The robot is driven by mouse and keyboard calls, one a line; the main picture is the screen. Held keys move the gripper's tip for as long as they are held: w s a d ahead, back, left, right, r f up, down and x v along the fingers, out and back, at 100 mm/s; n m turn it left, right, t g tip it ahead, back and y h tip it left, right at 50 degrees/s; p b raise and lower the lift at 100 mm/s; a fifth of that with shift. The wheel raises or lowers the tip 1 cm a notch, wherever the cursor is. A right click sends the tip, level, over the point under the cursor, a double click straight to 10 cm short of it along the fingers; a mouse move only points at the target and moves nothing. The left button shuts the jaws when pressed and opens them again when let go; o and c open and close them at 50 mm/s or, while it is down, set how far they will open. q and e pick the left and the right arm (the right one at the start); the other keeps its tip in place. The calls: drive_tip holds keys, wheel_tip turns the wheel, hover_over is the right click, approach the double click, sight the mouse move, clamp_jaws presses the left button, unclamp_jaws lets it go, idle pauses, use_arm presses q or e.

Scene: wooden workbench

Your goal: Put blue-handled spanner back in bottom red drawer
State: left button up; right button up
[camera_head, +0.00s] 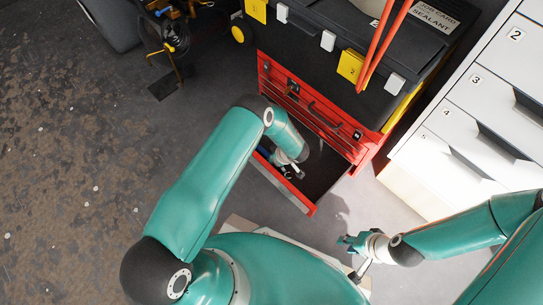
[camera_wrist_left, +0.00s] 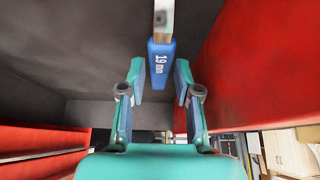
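The blue-handled spanner (camera_wrist_left: 161,60), marked 19 mm, shows in the left wrist view with its handle end between my left fingertips. My left gripper (camera_wrist_left: 159,80) is open around it, with a gap at the left finger; the right finger is close to the handle. The spanner's far end runs out of the top of that view. In the head view, my left gripper (camera_head: 284,166) reaches down into the open bottom red drawer (camera_head: 290,194), partly hidden by my arm.
The red tool chest (camera_head: 315,110) has its upper drawers shut, with a black toolbox (camera_head: 320,45) on top. White numbered drawers (camera_head: 470,130) stand at the right. Bare floor (camera_head: 80,190) lies at the left. The drawer's red walls are close to my left gripper.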

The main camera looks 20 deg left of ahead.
use_arm(q)
drive_tip(key=shift+r, duration=0.2)
drive_tip(key=p+v, duration=0.4)
drive_tip(key=v, duration=0.8)
drive_tip(key=s+m+g+h, duration=0.1)
drive_tip(key=s, duration=0.2)
drive_tip(key=s+d+m+g+h, duration=0.1)
drive_tip(key=s, duration=0.2)
drive_tip(key=s+d+f+m+g+h, duration=0.1)
drive_tip(key=s, duration=0.2)
drive_tip(key=shift+d, duration=0.1)
drive_tip(key=s+d+r+m+g+h, duration=0.1)
drive_tip(key=s+d+r+m+h, duration=0.45)
drive_tip(key=s, duration=0.45)
drive_tip(key=a+r+m+t, duration=0.1)
drive_tip(key=s+a+r+m+t, duration=0.1)
drive_tip(key=a+r+m, duration=0.1)
drive_tip(key=shift+a+m+t+h, duration=0.25)
drive_tip(key=shift+a+t+h, duration=0.05)
drive_tip(key=shift+h, duration=0.05)
